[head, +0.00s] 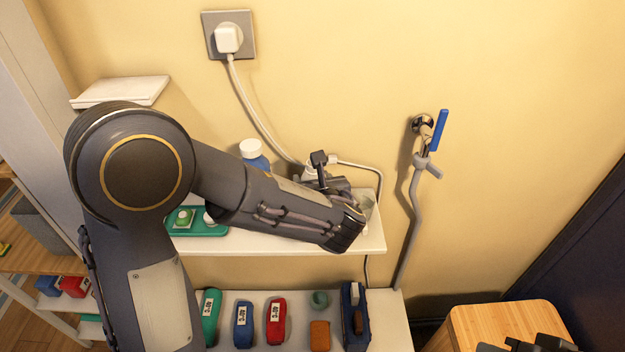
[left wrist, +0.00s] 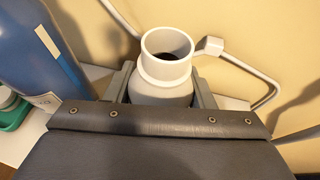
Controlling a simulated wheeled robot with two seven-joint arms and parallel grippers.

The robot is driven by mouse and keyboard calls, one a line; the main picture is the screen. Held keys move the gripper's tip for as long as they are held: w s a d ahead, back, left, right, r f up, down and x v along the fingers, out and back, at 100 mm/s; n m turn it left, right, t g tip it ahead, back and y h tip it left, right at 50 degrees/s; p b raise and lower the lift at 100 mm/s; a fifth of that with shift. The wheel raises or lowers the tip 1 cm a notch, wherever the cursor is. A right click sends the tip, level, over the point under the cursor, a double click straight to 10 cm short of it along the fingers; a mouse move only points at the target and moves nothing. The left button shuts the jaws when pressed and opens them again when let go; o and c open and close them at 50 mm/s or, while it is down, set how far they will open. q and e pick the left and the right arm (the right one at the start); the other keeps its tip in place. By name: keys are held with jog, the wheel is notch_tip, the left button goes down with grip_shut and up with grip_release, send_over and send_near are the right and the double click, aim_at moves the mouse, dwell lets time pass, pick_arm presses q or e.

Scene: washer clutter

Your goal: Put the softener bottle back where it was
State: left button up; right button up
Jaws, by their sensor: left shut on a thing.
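My left gripper (head: 358,212) reaches over the right end of the white wall shelf (head: 290,243). In the left wrist view its two fingers (left wrist: 163,92) are shut on a pale grey bottle (left wrist: 166,68) with an open round neck, one finger on each side. In the head view the arm and hand hide most of this bottle; a pale bit (head: 369,201) shows beside the fingers. I cannot tell whether its base touches the shelf, and no label shows. A blue bottle with a white cap (head: 251,150) stands to its left, also in the left wrist view (left wrist: 45,55).
A green tray (head: 185,229) lies on the shelf's left part. A plug and cable (head: 229,40) hang behind. A tap with a blue lever (head: 440,130) and grey hose (head: 413,210) is right of the shelf. Several coloured items (head: 243,325) stand on the white surface below.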

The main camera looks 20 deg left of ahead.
pick_arm(q)
jog(key=shift+f, duration=0.15)
jog(key=o, duration=1.1)
jog(key=shift+o, duration=0.2)
